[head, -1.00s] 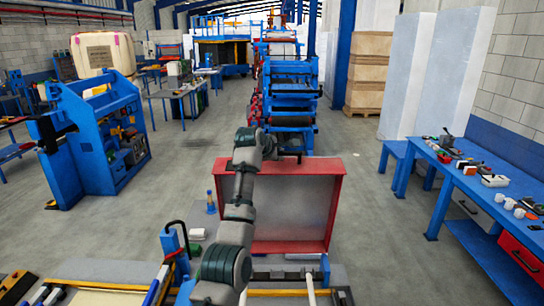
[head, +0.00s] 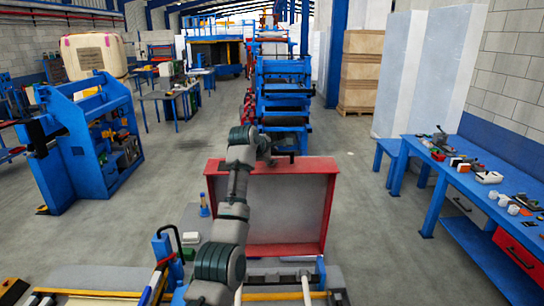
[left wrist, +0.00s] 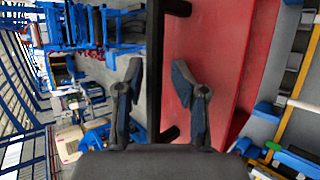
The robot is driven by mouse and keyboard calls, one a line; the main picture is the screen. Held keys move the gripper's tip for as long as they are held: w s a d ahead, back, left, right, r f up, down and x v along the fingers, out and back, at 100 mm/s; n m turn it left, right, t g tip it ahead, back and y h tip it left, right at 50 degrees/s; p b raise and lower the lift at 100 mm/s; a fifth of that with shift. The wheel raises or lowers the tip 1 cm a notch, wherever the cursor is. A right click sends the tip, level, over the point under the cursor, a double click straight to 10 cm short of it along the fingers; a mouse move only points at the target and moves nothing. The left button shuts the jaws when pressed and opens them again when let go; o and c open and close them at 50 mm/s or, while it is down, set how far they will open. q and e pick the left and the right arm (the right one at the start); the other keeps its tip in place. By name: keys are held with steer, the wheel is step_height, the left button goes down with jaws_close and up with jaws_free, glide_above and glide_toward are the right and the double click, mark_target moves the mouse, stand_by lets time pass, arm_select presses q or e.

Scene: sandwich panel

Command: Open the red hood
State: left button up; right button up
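The red hood (head: 272,169) stands upright in the head view, its grey inner face toward me and its red rim around it. In the left wrist view the hood's red outer face (left wrist: 205,60) fills the right of centre. A black bar handle (left wrist: 155,35) runs along that face. My left gripper (left wrist: 157,67) is open, with one finger on each side of the handle and gaps showing beside it. In the head view my left arm reaches over the hood's top edge, and the fingers are mostly hidden. My right gripper is not in view.
A blue bench (head: 412,192) with small parts stands at the right. A blue machine (head: 85,145) stands at the left, and another blue machine (head: 284,90) lies beyond the hood. Grey floor is clear on both sides of the hood.

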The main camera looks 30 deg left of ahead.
arm_select(q)
steer(key=shift+s+a+r, duration=0.15)
steer(key=shift+s+r, duration=0.25)
steer(key=shift+s, duration=0.1)
steer(key=v, duration=1)
steer(key=shift+s, duration=0.2)
steer(key=shift+r, duration=0.15)
steer(key=shift+c, duration=0.2)
